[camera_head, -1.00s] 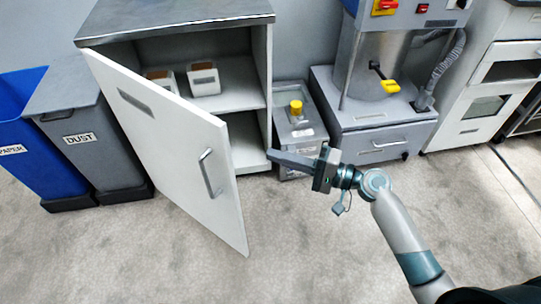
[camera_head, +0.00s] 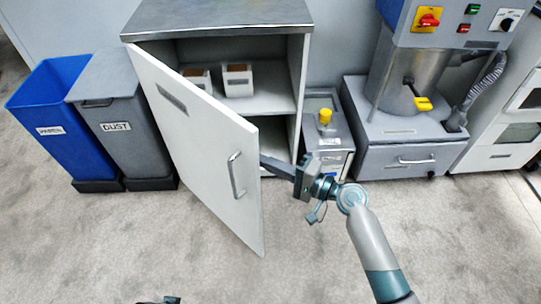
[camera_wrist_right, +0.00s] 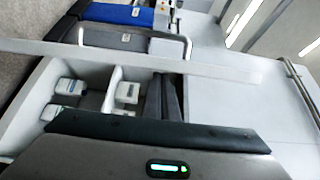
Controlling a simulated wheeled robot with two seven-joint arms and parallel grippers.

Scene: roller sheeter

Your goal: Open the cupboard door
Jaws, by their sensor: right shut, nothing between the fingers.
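The white cupboard door (camera_head: 195,135) stands partly open, swung out toward me, with a silver handle (camera_head: 236,175) on its outer face. The grey-topped cupboard (camera_head: 225,17) is open behind it. My right gripper (camera_head: 264,160) is shut and empty, on the inner side of the door, its tip at the door's free edge; contact is unclear. In the right wrist view the dark fingers (camera_wrist_right: 170,97) point toward the door's edge strip (camera_wrist_right: 225,66). A small dark piece (camera_head: 158,300) at the head view's bottom edge may be my left gripper; its jaws do not show.
Two white boxes (camera_head: 237,81) sit on the cupboard shelf. A grey DUST bin (camera_head: 125,125) and a blue bin (camera_head: 62,125) stand left of the door. A grey unit with a yellow knob (camera_head: 325,117) and a machine (camera_head: 410,130) stand right. The floor in front is clear.

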